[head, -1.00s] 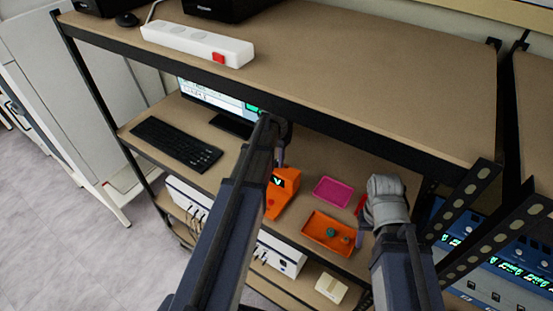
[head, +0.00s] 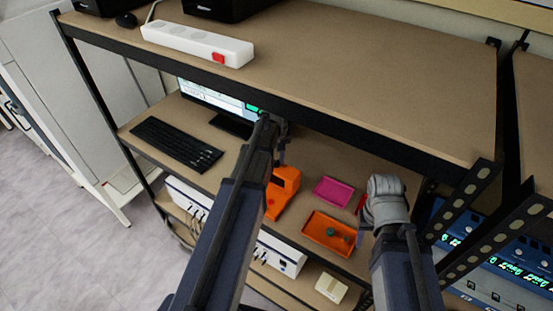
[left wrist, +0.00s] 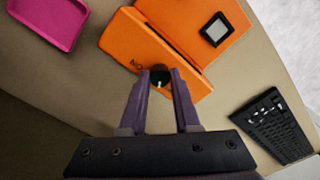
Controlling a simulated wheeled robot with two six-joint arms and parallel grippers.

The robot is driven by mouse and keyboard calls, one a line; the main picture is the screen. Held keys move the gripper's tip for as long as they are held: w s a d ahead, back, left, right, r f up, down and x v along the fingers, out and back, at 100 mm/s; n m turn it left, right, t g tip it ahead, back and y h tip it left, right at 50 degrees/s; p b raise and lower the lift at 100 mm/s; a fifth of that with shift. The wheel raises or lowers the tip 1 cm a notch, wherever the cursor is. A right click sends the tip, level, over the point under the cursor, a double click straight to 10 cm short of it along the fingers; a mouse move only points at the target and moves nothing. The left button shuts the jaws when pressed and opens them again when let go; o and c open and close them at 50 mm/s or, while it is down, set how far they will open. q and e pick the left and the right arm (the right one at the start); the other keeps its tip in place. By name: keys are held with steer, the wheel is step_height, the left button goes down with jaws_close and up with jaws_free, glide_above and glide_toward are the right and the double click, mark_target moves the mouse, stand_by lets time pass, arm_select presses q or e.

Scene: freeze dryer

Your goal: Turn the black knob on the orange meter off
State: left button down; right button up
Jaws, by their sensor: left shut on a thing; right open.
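The orange meter (head: 285,184) stands on the middle shelf, partly hidden by my left arm in the head view. In the left wrist view the meter (left wrist: 140,40) shows a small square screen (left wrist: 215,29), which looks grey and blank. Its black knob (left wrist: 158,77) has a white mark and sits between the fingertips of my left gripper (left wrist: 159,72). My left gripper (head: 277,166) is shut on the knob. My right gripper (head: 361,220) is open near the orange tray, its fingers mostly hidden behind its wrist.
A pink tray (head: 334,191) and an orange tray (head: 311,246) with small green and orange items lie right of the meter. A keyboard (head: 176,143) and a monitor (head: 232,123) stand to the left. The upper shelf (head: 350,70) overhangs the meter, with a power strip (head: 197,43) on it.

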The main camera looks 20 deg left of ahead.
mark_target(277, 162)
arm_select(q)
steer(key=shift+n, duration=0.6)
steer(key=c, duration=0.6)
jaws_free()
steer(key=shift+r, duration=0.15)
step_height(277, 162, up, 8)
steer(key=p, duration=0.8)
steer(key=shift+f, duration=0.2)
steer(key=shift+f, duration=0.15)
